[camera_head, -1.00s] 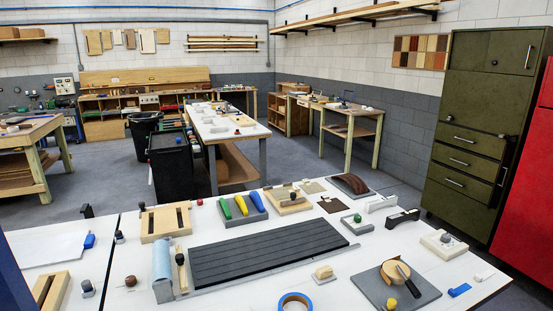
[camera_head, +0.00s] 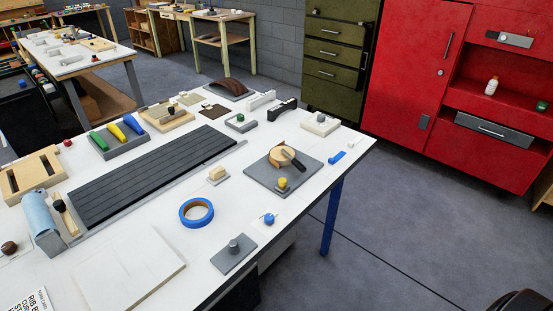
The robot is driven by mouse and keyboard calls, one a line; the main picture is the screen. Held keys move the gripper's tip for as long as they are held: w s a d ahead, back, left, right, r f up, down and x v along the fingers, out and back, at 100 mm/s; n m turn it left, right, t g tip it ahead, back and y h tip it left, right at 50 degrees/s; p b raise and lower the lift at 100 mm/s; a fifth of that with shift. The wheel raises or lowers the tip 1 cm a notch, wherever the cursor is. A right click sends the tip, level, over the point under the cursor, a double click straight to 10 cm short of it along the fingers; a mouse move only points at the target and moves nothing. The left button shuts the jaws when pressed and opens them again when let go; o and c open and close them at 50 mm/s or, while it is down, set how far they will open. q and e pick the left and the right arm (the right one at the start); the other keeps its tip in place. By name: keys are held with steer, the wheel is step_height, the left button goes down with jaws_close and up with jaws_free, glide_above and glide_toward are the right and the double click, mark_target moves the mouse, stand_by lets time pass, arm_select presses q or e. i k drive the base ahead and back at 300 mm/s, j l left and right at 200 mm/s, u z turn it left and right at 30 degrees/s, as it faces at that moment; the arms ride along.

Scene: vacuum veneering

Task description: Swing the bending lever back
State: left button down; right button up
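A grey square plate (camera_head: 262,178) lies near the right end of the white worktable. It carries a round pale wooden block (camera_head: 279,157), a dark lever-like bar (camera_head: 293,159) lying across it, and a yellow knob (camera_head: 283,184) at its front. The dark bar looks most like the bending lever, though no label confirms it. It points from the block toward the front right.
A long dark slatted bed (camera_head: 150,180) fills the left. Open floor (camera_head: 400,220) lies right of the table, before a red cabinet (camera_head: 415,70).

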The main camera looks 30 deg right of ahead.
mark_target(295, 161)
steer(key=l+z, duration=0.25)
steer(key=z, duration=0.15)
steer(key=i+l+z, duration=0.1)
steer(key=z, duration=0.25)
steer(key=l, duration=0.1)
